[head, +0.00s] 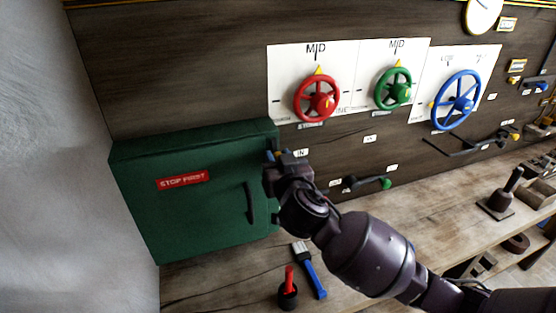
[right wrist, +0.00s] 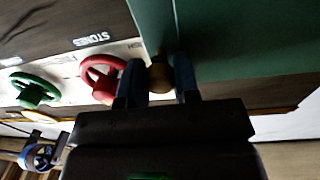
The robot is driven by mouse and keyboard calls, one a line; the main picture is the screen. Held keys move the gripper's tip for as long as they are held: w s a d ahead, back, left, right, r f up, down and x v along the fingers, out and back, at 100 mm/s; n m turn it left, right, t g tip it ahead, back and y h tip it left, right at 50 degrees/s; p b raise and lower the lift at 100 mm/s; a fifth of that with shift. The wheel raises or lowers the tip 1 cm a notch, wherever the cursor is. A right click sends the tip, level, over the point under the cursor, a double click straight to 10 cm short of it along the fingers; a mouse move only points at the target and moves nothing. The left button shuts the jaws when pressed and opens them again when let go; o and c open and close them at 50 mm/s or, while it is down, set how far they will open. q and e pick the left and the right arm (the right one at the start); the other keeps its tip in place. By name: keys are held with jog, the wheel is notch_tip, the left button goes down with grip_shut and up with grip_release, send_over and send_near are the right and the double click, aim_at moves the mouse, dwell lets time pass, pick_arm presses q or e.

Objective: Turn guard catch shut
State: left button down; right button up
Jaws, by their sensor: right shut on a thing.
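The green guard (head: 205,212), a box with a red "STOP FIRST" label and a dark handle (head: 250,203), stands shut against the wall at the left in the head view. My right gripper (head: 275,157) is at its upper right edge. In the right wrist view, the fingers of my right gripper (right wrist: 158,82) are closed on a brass-coloured catch knob (right wrist: 160,73) beside the guard's green edge (right wrist: 165,25). The head view mostly hides the catch behind the gripper, and how far it is turned cannot be told. My left gripper is not in view.
Red (head: 316,98), green (head: 393,89) and blue (head: 457,101) handwheels are on the wall to the right. A blue-handled brush (head: 311,272) and a dark pot (head: 287,295) with a red handle are on the bench below the guard. A green-knobbed lever (head: 385,183) is behind my right arm.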

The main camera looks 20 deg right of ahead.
jog(key=n, duration=0.5)
jog(key=shift+d, duration=0.1)
jog(key=n, duration=0.3)
jog(key=shift+n+t, duration=0.3)
jog(key=shift+n, duration=0.1)
jog(key=n+y, duration=0.1)
jog(key=n, duration=0.3)
jog(key=shift+r+n, duration=0.1)
jog(key=shift+n, duration=0.3)
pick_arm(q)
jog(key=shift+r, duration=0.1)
pick_arm(e)
jog(key=shift+n, duration=1.9)
jog(key=o, duration=0.9)
pick_arm(q)
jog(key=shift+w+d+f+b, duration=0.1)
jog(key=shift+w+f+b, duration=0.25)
jog(key=shift+b, duration=0.4)
pick_arm(e)
jog(key=s, duration=1.1)
jog(key=shift+d+f, duration=0.2)
jog(key=shift+f, duration=0.15)
